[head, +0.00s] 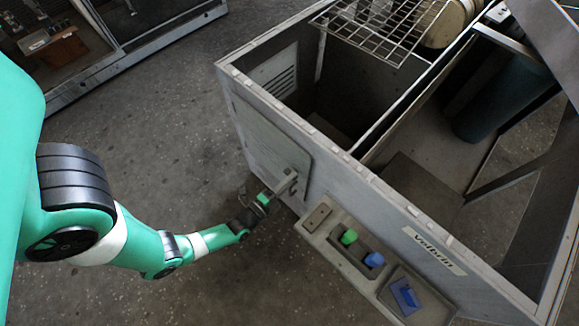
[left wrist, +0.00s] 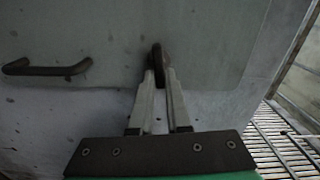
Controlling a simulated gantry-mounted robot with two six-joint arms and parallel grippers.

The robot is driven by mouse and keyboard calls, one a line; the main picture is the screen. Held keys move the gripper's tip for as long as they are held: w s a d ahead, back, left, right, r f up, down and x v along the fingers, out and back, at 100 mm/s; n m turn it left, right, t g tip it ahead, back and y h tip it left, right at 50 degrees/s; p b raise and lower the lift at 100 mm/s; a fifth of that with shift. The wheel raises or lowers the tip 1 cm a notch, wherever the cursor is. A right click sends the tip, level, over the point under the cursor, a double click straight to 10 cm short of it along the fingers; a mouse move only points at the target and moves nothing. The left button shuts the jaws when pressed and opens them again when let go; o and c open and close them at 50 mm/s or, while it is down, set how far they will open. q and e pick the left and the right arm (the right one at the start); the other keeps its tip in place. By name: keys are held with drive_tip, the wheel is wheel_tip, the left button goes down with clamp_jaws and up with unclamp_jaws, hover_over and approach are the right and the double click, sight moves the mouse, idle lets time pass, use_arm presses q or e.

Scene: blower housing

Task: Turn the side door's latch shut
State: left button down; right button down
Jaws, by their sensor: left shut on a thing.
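The side door (head: 262,135) is a grey panel on the left wall of the blower housing; it looks closed or nearly so, but I cannot tell fully. My left gripper (head: 286,182) is at the door's lower right part in the head view. In the left wrist view, my left gripper (left wrist: 159,88) has its two pale fingers shut on the dark latch (left wrist: 156,58), which stands upright between the fingertips. The latch's lower part is hidden by the fingers. A dark bar handle (left wrist: 47,68) is on the door to the left. My right gripper is not in view.
The housing top is open, with a wire rack (head: 385,28). Bare floor (head: 170,130) lies left of it.

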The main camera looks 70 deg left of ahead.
use_arm(q)
drive_tip(key=shift+f+m, duration=0.25)
drive_tip(key=shift+m, duration=0.35)
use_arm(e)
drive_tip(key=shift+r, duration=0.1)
use_arm(q)
drive_tip(key=c, duration=0.9)
unclamp_jaws()
drive_tip(key=shift+r, duration=0.1)
drive_tip(key=shift+s, duration=0.1)
